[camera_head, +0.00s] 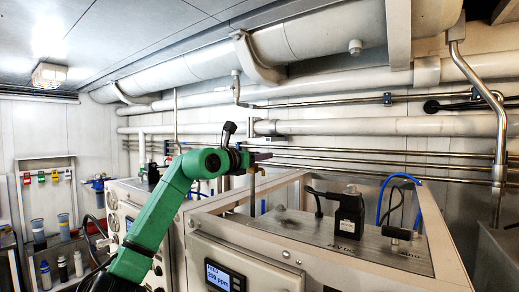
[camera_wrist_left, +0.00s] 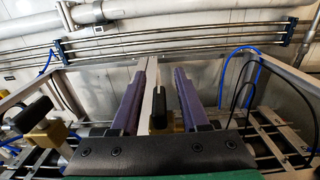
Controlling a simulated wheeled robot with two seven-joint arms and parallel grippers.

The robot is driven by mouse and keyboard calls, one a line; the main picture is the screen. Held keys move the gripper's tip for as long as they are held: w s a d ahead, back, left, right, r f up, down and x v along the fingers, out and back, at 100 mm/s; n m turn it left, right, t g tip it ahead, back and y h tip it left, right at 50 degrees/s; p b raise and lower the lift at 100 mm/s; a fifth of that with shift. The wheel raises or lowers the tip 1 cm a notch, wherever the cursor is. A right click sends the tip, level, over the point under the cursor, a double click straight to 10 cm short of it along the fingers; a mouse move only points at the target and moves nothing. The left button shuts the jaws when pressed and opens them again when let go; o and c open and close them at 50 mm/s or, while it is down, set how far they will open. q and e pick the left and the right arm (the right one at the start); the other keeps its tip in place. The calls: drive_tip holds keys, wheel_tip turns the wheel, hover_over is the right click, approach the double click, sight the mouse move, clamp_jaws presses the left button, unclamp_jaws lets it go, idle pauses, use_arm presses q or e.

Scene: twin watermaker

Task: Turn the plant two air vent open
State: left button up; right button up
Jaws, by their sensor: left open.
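My left gripper (camera_head: 262,157) reaches in on the green arm, above the near part of the machine top. In the left wrist view its two purple fingers (camera_wrist_left: 160,72) are open and spread apart. A black handle (camera_wrist_left: 158,103) on a brass valve body (camera_wrist_left: 179,124) shows between the fingers, with a gap on each side. It looks like the air vent, but I see no label that confirms it. In the head view this valve is not clear behind the gripper; a thin upright pipe (camera_head: 252,192) shows just below the fingers. My right gripper is not in view.
A second brass valve (camera_wrist_left: 45,133) with a black handle stands left of the fingers. A black block-shaped device (camera_head: 349,215) and blue hose (camera_head: 385,190) stand on the machine top (camera_head: 290,225). Steel pipes (camera_head: 340,168) run along the wall behind. A framed rim surrounds the top.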

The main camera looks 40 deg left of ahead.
use_arm(q)
drive_tip(key=shift+s+r, duration=0.1)
drive_tip(key=shift+s, duration=0.25)
drive_tip(key=c, duration=0.3)
drive_tip(key=shift+w, duration=0.1)
clamp_jaws()
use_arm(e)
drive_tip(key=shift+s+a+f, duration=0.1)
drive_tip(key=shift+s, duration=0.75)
